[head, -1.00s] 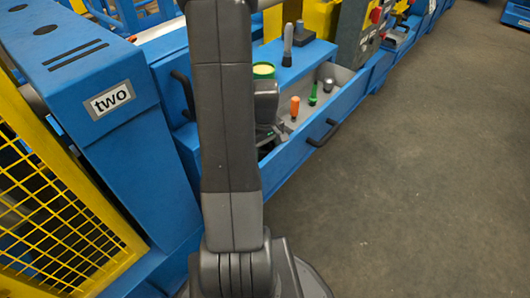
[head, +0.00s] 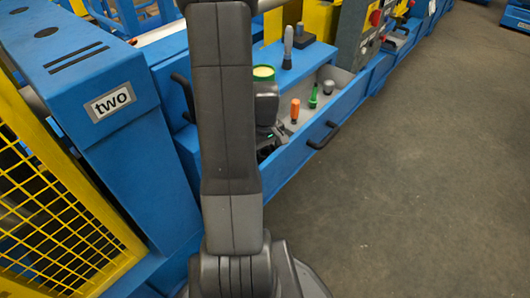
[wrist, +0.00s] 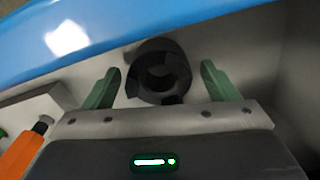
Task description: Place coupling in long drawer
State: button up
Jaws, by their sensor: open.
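The coupling (wrist: 139,72), a dark ring-shaped part with a central hole, lies on the grey floor of the open long drawer (head: 298,154), close to the drawer's blue wall (wrist: 150,28) in the wrist view. My gripper (wrist: 161,71) is open, its two green fingers on either side of the coupling with a gap at each side. In the head view my gripper (head: 268,138) is down inside the near end of the drawer, partly behind my arm. The coupling is hidden in that view.
An orange-handled tool (head: 295,110), a green-handled tool (head: 313,96) and a grey knob-like part (head: 328,87) stand in the drawer beyond my gripper. The drawer has a black handle (head: 323,136). The floor (head: 430,170) to the right is clear.

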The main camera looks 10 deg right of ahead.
notch_tip(320, 180, up, 11)
jog(key=p, duration=0.3)
jog(key=shift+r, duration=0.2)
jog(key=shift+c, duration=0.4)
dwell(0.6)
